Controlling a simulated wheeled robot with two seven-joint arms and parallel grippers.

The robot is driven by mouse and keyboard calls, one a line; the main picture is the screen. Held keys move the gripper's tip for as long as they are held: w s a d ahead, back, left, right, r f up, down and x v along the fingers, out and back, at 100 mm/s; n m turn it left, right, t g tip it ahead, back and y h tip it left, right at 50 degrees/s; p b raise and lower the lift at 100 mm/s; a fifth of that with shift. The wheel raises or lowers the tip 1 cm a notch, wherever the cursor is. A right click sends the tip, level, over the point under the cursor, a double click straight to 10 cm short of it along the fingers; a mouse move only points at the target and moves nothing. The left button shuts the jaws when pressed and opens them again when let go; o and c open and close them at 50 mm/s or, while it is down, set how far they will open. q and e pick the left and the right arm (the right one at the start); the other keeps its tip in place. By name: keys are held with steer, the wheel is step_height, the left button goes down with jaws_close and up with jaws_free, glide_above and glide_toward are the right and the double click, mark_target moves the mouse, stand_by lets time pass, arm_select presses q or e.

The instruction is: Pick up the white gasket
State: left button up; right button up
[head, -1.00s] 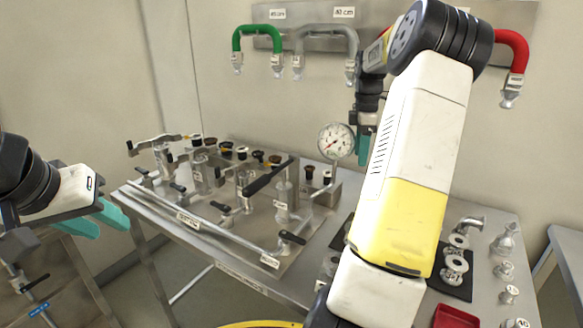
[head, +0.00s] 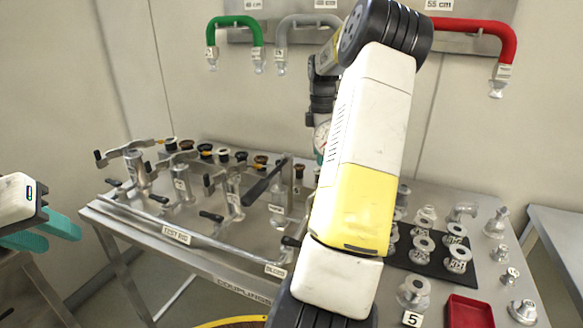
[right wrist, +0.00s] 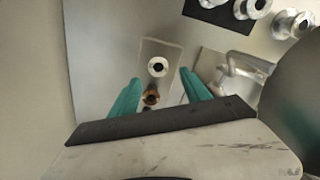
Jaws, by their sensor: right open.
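Several pale metal ring-topped fittings (head: 424,243) stand on a black mat (head: 402,256) right of my right forearm, which hides part of the mat. My right gripper is mostly hidden behind that arm in the head view. My left gripper (head: 60,238) is open and empty at the far left, away from the mat.
A test rig (head: 178,235) with valves and pipes fills the table's left half. A red tray (head: 468,312) and metal fittings (head: 499,252) stand at the right. Green (head: 235,22) and red (head: 508,40) hoses hang on the back wall.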

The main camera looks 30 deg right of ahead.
steer(key=shift+w+f, duration=0.15)
steer(key=shift+f, duration=2.1)
steer(key=shift+f, duration=0.2)
jaws_close()
